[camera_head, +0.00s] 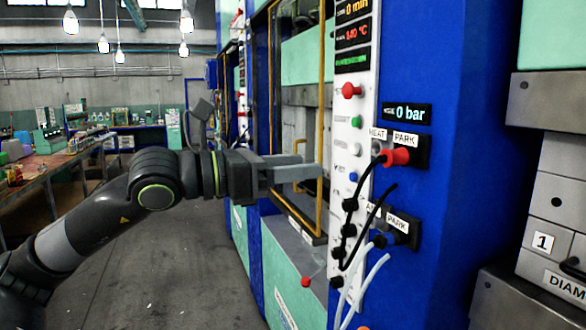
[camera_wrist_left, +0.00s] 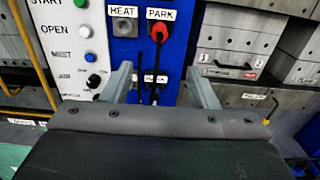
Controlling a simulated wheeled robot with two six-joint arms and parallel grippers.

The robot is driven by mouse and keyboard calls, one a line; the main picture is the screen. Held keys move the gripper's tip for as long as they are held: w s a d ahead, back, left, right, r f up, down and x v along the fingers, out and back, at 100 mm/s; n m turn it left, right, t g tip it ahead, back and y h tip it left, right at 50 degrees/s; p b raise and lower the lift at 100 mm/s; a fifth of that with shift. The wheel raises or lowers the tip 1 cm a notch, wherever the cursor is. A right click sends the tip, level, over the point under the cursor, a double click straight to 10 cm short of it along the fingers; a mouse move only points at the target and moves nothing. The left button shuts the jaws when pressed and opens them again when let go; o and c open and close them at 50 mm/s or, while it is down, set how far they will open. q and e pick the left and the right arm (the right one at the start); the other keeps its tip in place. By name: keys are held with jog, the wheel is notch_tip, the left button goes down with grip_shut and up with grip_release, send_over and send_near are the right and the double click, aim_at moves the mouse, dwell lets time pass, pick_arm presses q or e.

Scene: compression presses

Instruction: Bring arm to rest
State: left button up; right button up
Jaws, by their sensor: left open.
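My left arm reaches in from the left in the head view. Its gripper (camera_head: 295,169) is held level in front of the blue press with its control panel (camera_head: 345,130). In the left wrist view the two fingers (camera_wrist_left: 162,88) stand wide apart with nothing between them. Past them, a red plug (camera_wrist_left: 160,32) sits at the socket labelled PARK, beside an empty-looking HEAT socket (camera_wrist_left: 125,28). The red plug also shows in the head view (camera_head: 396,157), with a black cable hanging from it. The fingers look apart from the plug. My right gripper is not in view.
A lower PARK socket (camera_head: 402,230) has black and pale hoses near it. Grey drawers (camera_head: 556,200), one marked 1, stand at the right. A cluttered workbench (camera_head: 50,170) is at the left. The grey floor (camera_head: 150,270) between is clear.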

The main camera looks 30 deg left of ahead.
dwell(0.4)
